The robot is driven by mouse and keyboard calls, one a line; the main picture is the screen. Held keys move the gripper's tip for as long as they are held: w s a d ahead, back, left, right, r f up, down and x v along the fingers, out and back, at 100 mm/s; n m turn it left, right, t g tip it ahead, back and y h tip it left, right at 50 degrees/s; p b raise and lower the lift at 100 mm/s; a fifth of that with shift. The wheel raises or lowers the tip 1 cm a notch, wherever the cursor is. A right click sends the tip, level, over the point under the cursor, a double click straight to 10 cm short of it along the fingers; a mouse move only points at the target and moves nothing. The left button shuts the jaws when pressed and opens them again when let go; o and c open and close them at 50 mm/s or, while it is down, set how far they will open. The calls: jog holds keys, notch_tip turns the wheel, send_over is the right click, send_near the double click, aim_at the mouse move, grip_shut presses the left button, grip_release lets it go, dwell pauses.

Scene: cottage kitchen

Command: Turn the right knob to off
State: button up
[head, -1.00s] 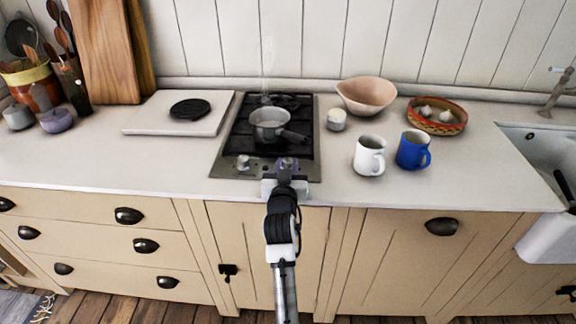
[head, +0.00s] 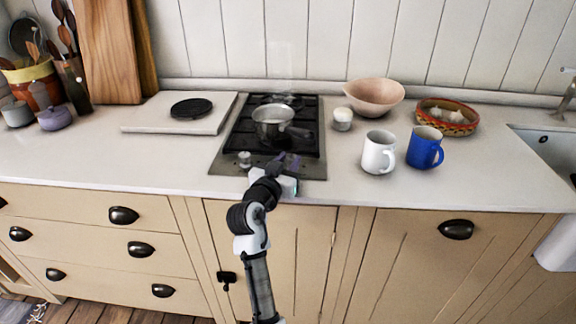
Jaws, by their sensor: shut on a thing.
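The cooktop (head: 218,162) is set in the white counter, with its knobs on the front strip. The left knob (head: 245,159) is in plain sight, light-coloured and standing up from the panel. My gripper (head: 289,162) is over the right end of the front strip and is shut on the right knob. Its dark fingers hide that knob almost wholly, so I cannot read which way it points. A steel saucepan (head: 268,122) sits on the grate behind, its dark handle (head: 300,133) pointing right, above my fingers. Faint steam rises over the pan.
A white mug (head: 378,154) and a blue mug (head: 424,148) stand right of the cooktop. A small white jar (head: 342,119), a pink bowl (head: 374,98) and a patterned bowl (head: 446,117) stand behind them. A pale board (head: 150,121) with a black disc (head: 191,108) lies to the left.

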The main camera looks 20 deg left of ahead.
jog(key=o, duration=1)
jog(key=shift+c, duration=0.2)
jog(key=shift+s, duration=0.1)
jog(key=s+b, duration=0.3)
jog(key=s, duration=1)
jog(key=shift+s+a+b, duration=0.3)
